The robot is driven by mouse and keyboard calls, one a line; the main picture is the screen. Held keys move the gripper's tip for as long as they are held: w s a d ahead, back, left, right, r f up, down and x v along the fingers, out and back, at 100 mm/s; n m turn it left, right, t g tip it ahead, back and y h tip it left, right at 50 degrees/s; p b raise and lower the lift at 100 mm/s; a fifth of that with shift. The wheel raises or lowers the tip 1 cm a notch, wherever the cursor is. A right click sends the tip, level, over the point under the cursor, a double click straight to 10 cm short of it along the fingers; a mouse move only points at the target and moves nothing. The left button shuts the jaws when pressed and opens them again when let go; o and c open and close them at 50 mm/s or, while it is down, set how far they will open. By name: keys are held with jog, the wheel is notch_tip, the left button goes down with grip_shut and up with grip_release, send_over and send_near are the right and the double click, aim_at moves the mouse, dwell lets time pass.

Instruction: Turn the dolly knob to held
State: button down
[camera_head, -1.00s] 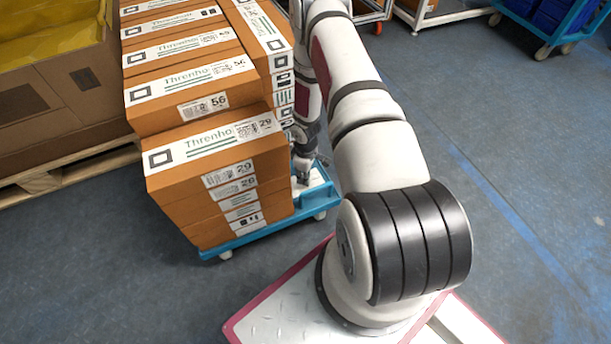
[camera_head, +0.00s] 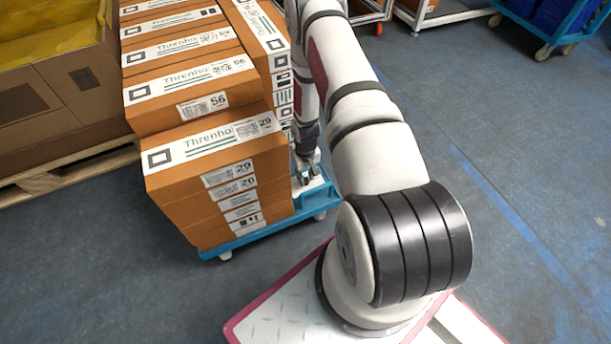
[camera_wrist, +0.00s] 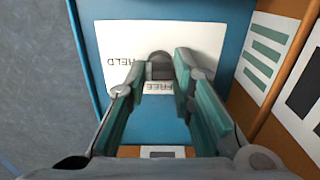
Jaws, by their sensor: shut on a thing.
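The dolly (camera_head: 262,233) is a blue low cart under a stack of boxes. Its white label plate (camera_wrist: 215,38) carries the word HELD (camera_wrist: 118,62), upside down at the left, and the word FREE (camera_wrist: 158,88) nearer the bottom of the wrist view. The grey knob (camera_wrist: 160,66) stands on the plate between the two words, between my fingers. My gripper (camera_wrist: 157,75) is shut on the knob; it also shows in the head view (camera_head: 309,176), low over the dolly's right corner. The fingers hide the knob's sides, and I cannot tell which word it points to.
Brown cartons (camera_head: 222,182) are stacked on the dolly, close left of my gripper. A large box with yellow lining (camera_head: 45,75) stands on a wooden pallet (camera_head: 70,172) at the left. The blue-grey floor (camera_head: 520,170) at the right is clear.

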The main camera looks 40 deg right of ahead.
aim_at(306, 177)
dwell(0.3)
jog(key=c, duration=1.4)
grip_release()
notch_tip(306, 177, up, 12)
